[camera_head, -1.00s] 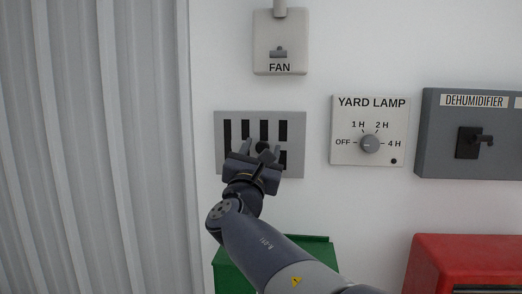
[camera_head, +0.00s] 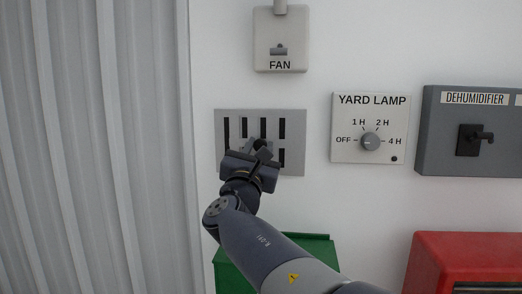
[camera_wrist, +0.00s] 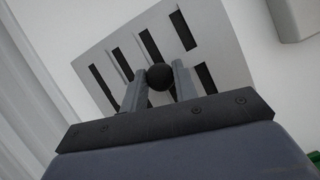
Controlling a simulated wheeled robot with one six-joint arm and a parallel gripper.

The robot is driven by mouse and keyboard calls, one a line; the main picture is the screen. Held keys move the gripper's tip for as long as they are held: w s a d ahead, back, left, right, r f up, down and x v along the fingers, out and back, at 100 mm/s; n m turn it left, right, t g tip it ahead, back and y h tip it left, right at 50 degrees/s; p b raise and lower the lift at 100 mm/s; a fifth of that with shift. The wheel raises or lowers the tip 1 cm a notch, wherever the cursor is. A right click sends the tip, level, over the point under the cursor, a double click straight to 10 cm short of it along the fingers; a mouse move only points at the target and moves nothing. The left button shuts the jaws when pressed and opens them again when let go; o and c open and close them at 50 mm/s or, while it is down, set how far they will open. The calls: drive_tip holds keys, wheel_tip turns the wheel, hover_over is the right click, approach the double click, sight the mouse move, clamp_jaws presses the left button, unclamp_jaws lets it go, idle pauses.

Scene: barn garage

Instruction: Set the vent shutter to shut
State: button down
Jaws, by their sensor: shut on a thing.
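The vent shutter (camera_head: 292,136) is a light grey wall plate with dark upright slots. It also shows, tilted, behind my fingers in the wrist view (camera_wrist: 218,45). The slots show dark openings, so the vent is at least partly open. Its round black knob (camera_wrist: 160,77) sits between my two fingers in the wrist view. My gripper (camera_head: 256,149) is shut on the knob, in front of the plate's lower middle. My gripper and wrist hide the plate's lower middle in the head view.
A fan switch box (camera_head: 280,40) is above the vent. A yard lamp dial (camera_head: 370,128) and a grey dehumidifier box (camera_head: 440,130) are to the right. A green box (camera_head: 318,247) and a red cabinet (camera_head: 450,247) stand below. Corrugated sheeting (camera_head: 90,140) is at left.

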drive_tip(key=shift+w+a, duration=0.15)
drive_tip(key=shift+a, duration=0.75)
drive_tip(key=c, duration=1.1)
unclamp_jaws()
drive_tip(key=shift+a, duration=0.15)
drive_tip(key=b+v, duration=0.4)
drive_tip(key=v, duration=0.6)
drive_tip(key=shift+s, duration=0.35)
drive_tip(key=shift+f, duration=0.1)
